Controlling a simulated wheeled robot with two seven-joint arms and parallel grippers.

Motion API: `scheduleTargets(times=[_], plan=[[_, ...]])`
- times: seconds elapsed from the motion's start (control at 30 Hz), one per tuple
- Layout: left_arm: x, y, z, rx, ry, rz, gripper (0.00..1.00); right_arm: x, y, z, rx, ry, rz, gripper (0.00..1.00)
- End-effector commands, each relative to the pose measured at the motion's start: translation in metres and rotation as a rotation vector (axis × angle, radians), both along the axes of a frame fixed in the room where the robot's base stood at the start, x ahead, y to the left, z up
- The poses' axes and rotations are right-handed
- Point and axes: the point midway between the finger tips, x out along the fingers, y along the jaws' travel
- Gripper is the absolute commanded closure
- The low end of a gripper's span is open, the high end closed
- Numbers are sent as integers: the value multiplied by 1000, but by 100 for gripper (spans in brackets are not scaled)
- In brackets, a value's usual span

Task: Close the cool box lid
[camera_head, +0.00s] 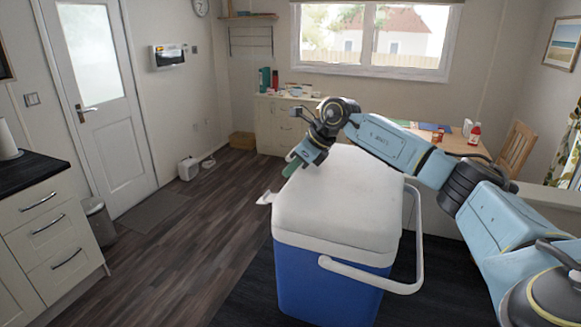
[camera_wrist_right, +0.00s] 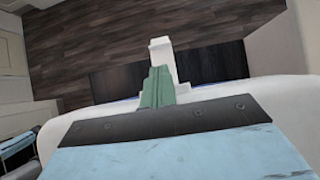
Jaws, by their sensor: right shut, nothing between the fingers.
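The cool box (camera_head: 330,284) has a blue body and a white lid (camera_head: 345,205). The lid lies flat on top, with no gap visible along its front edge. A white handle (camera_head: 398,284) hangs at the near right side. A white latch (camera_head: 267,198) sticks out at the lid's left edge; it also shows in the right wrist view (camera_wrist_right: 162,50). My right gripper (camera_head: 292,168) is over the lid's far left edge, its green fingers shut and empty. In the wrist view the fingers (camera_wrist_right: 157,88) point toward the latch; I cannot tell whether they touch it. My left gripper is out of view.
A drawer unit (camera_head: 50,235) with a dark worktop stands at the left, beside a bin (camera_head: 100,220). A wooden table (camera_head: 455,143) and a chair (camera_head: 517,148) stand behind my right arm. The floor left of the cool box is clear.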

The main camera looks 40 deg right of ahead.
Motion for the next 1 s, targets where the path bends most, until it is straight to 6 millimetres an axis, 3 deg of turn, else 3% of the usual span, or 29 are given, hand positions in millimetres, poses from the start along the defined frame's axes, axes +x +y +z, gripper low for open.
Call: scheduleTargets(times=[0.07, 0.3, 0.4, 0.7, 1.0], plan=[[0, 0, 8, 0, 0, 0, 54, -3, -2, 2, -6, 19, -2, 100], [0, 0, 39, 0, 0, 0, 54, -3, -1, 48, -4, 0, -6, 100], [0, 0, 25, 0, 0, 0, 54, -2, -1, 70, -2, -9, -6, 100], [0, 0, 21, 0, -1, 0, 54, -2, 0, 127, -1, -7, -6, 100], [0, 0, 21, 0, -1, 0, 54, -2, 0, 141, -1, -5, -6, 100]])
